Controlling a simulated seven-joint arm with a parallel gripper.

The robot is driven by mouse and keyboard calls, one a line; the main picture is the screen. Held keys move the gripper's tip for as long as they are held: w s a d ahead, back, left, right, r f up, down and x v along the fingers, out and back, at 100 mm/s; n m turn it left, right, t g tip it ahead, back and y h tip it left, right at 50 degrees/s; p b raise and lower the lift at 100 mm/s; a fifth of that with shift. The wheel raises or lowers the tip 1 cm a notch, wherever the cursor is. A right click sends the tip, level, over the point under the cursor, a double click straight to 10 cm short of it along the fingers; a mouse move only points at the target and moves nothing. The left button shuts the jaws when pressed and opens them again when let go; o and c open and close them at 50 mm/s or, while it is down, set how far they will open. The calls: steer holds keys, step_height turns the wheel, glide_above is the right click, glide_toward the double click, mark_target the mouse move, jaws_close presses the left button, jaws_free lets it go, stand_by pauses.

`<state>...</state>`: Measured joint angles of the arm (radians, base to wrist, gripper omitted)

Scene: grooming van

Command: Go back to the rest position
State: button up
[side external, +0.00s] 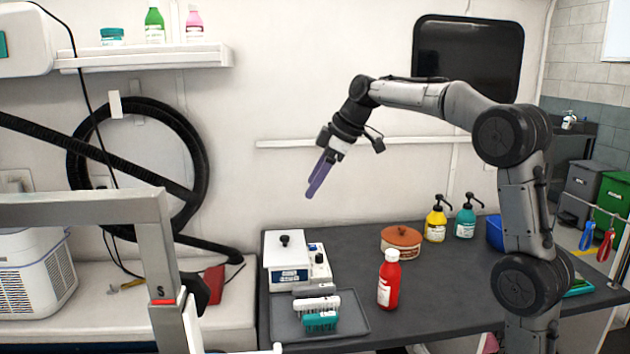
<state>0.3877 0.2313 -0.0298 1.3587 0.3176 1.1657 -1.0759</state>
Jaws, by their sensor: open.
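My gripper (317,180) hangs in the air above the left end of the dark table, with its purple fingers pointing down and to the left. It is open with nothing visible between the fingers. It is well clear of everything on the table. From this side the two fingers nearly overlap, so the gap between them is hard to see.
A wall rail (290,143) runs behind my gripper.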

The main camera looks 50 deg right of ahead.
stand_by(0.3)
steer(key=s+a+r+n, duration=0.1)
steer(key=s+a+r, duration=0.4)
steer(key=a, duration=0.2)
steer(key=s+a+f, duration=0.1)
steer(key=s+a, duration=0.4)
steer(key=s, duration=0.5)
steer(key=s+f+m+h, duration=0.1)
steer(key=s+f+m, duration=0.7)
steer(key=s+f, duration=0.8)
steer(key=shift+a+f, duration=0.2)
steer(key=shift+a, duration=0.05)
